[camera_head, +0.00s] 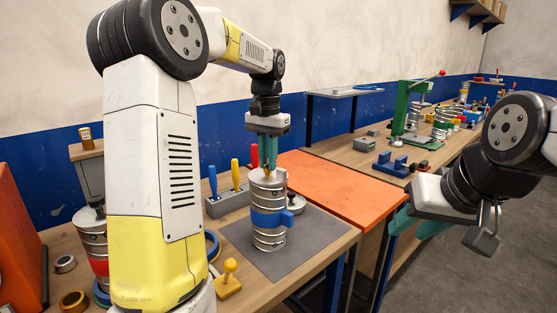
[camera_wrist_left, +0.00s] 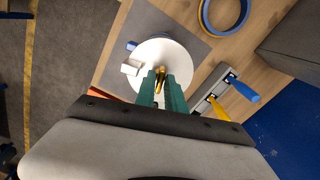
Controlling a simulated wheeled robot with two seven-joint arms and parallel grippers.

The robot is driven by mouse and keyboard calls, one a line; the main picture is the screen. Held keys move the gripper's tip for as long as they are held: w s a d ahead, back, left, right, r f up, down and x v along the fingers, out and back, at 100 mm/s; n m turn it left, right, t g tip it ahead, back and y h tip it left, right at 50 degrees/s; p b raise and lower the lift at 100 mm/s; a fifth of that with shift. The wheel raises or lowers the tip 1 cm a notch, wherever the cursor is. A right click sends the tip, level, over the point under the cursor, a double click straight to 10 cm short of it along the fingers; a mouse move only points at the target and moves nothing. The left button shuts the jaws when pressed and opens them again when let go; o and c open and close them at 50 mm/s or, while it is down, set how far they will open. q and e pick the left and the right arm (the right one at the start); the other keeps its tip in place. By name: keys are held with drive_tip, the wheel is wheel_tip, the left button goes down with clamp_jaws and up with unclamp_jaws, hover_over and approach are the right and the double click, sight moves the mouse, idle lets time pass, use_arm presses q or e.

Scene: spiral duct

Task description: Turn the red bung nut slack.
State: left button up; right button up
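A silver ribbed canister (camera_head: 268,228) with a blue band stands upright on a grey mat. My left gripper (camera_head: 267,165) points down at its top, green fingers close together. In the left wrist view, the fingers of that gripper (camera_wrist_left: 162,90) have a narrow gap at a brass-coloured fitting (camera_wrist_left: 160,76) above the pale round lid (camera_wrist_left: 171,53). I cannot tell whether they press on it. I cannot make out a red bung nut for certain; the fingers may hide it. My right gripper (camera_head: 415,226) is off to the right, fingers apart, empty.
A rack (camera_head: 228,201) with blue and yellow handled tools stands behind the canister; a red handle shows near my fingers. A yellow knobbed piece (camera_head: 228,281) lies in front. An orange board (camera_head: 335,188) lies to the right. Another canister (camera_head: 92,242) stands at the left.

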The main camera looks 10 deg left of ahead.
use_arm(q)
clamp_jaws()
drive_tip(key=shift+n, duration=0.3)
drive_tip(key=n, duration=0.9)
drive_tip(key=shift+n, duration=0.4)
drive_tip(key=shift+o, duration=2.4)
unclamp_jaws()
